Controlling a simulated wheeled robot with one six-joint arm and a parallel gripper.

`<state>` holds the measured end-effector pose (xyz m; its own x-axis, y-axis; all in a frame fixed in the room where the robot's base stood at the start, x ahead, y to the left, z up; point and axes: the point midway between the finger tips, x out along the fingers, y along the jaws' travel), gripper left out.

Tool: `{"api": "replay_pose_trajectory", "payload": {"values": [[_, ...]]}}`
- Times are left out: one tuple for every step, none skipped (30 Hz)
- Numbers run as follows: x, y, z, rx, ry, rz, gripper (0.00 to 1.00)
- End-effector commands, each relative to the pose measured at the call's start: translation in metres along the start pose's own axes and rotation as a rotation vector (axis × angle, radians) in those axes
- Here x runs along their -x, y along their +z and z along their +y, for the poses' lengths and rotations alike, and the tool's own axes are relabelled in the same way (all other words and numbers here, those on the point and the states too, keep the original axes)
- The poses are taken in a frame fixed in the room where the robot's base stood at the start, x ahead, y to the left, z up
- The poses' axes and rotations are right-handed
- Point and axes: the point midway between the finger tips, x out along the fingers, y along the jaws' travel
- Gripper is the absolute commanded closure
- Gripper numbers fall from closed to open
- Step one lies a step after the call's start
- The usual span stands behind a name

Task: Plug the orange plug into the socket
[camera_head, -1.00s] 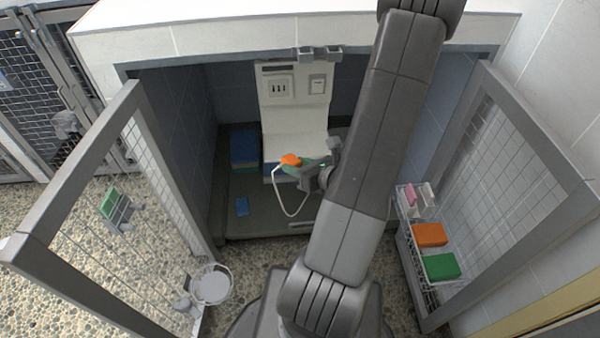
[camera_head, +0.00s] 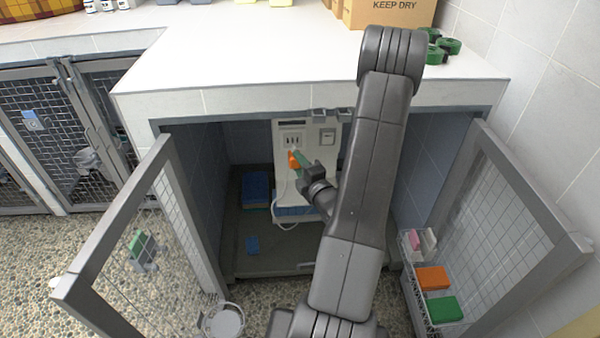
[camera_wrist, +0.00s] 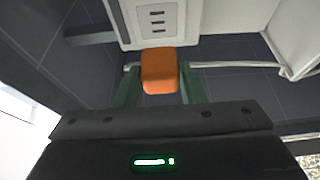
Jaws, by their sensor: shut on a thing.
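The orange plug (camera_head: 294,160) is held in my gripper (camera_head: 299,160), inside the open kennel. In the wrist view the orange plug (camera_wrist: 159,70) sits between the two green fingers of my gripper (camera_wrist: 159,88), which are shut on it. The socket (camera_head: 292,139) is a light plate with three dark slots on the upright white panel. It also shows in the wrist view (camera_wrist: 157,20), just beyond and above the plug. The plug looks close below the socket; whether they touch cannot be told. A white cord (camera_head: 280,205) hangs from the plug.
A second wall plate (camera_head: 327,137) is right of the socket. Open mesh doors (camera_head: 130,235) and (camera_head: 505,190) flank the kennel. Blue folded towels (camera_head: 254,187) lie inside at left. A wire basket (camera_head: 410,268) with orange and green items hangs on the right door.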

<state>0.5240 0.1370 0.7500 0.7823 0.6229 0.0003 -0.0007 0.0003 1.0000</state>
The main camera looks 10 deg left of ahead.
Motion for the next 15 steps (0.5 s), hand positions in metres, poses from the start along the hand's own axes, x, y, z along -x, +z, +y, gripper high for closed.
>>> {"api": "replay_pose_trajectory", "payload": {"values": [[-0.003,0.001,0.001,-0.003,0.002,-0.001,1.0],[-0.004,0.002,0.001,-0.004,0.002,-0.001,1.0],[-0.006,0.002,0.001,-0.003,0.001,0.0,1.0],[-0.008,0.003,0.001,-0.003,0.001,0.0,1.0],[-0.011,0.004,0.001,-0.002,0.001,0.0,1.0],[-0.014,0.006,0.001,-0.001,0.001,0.0,1.0],[-0.017,0.007,0.001,-0.001,0.001,0.001,1.0],[-0.019,0.008,0.001,-0.001,0.001,0.001,1.0],[-0.023,0.009,0.001,0.0,0.002,0.001,1.0],[-0.026,0.01,0.001,-0.001,0.001,0.001,1.0],[-0.028,0.011,0.001,-0.001,0.0,0.001,1.0],[-0.032,0.013,0.0,-0.001,0.0,0.001,1.0],[-0.034,0.014,0.001,-0.001,0.001,0.001,1.0],[-0.036,0.015,0.001,-0.001,0.001,0.001,1.0],[-0.039,0.016,0.0,-0.001,0.0,0.0,1.0]]}}
